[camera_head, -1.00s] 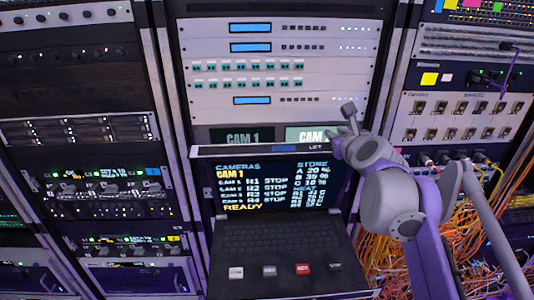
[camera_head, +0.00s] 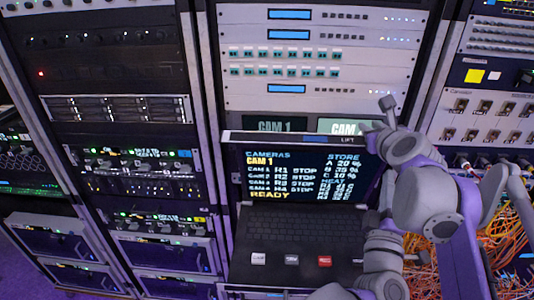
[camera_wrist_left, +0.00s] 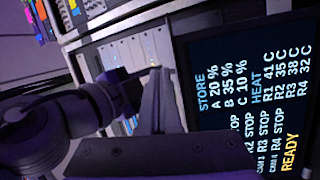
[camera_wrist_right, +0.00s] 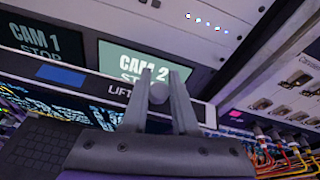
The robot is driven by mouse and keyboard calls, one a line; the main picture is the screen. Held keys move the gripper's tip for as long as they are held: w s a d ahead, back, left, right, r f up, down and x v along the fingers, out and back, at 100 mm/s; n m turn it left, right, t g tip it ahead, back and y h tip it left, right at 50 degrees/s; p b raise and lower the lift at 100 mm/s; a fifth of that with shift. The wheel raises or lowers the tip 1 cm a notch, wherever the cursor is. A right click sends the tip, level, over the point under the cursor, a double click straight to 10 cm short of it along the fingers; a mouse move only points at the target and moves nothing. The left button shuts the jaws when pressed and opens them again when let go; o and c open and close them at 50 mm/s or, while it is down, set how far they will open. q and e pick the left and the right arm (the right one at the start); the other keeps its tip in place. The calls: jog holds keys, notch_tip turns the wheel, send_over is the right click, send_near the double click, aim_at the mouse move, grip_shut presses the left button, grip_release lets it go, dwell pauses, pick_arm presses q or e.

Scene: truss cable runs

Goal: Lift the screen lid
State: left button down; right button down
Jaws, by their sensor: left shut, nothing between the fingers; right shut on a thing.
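The screen lid (camera_head: 300,170) stands upright, slightly tilted, above the keyboard drawer in the head view, its display lit with CAMERAS and READY text. Its top bar (camera_head: 290,138) bears the word LIFT at the right end. My right gripper (camera_head: 368,129) is at the right end of that bar. My left gripper (camera_head: 387,192) is shut and empty near the lid's lower right edge. It also shows in the left wrist view (camera_wrist_left: 156,75), left of the display.
The keyboard (camera_head: 295,235) with several coloured keys lies below the lid. Rack units with lit panels stand above and to the left. Loose orange cables (camera_head: 500,240) hang at the right, behind my arms. My two arms are close together there.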

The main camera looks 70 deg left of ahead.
pick_arm(q)
jog(key=s+a+n+g+y, duration=0.4)
jog(key=s+a+n+g, duration=0.1)
jog(key=s+n+g, duration=0.6)
pick_arm(e)
jog(key=shift+w+d, duration=0.1)
jog(key=shift+w, duration=0.15)
pick_arm(q)
jog(key=n+g+h, duration=0.3)
jog(key=n+g, duration=0.3)
jog(key=g, duration=0.4)
send_near(255, 144)
jog(key=s+a, duration=0.1)
jog(key=s, duration=0.3)
jog(key=a, duration=0.1)
jog(key=w+a+r, duration=0.1)
jog(key=a, duration=0.1)
jog(key=shift+w+a, duration=0.1)
jog(key=shift+w, duration=0.1)
pick_arm(e)
jog(key=shift+f, duration=0.1)
pick_arm(q)
jog(key=shift+w+a+r, duration=0.1)
jog(key=shift+w+a, duration=0.05)
jog(key=shift+a, duration=0.25)
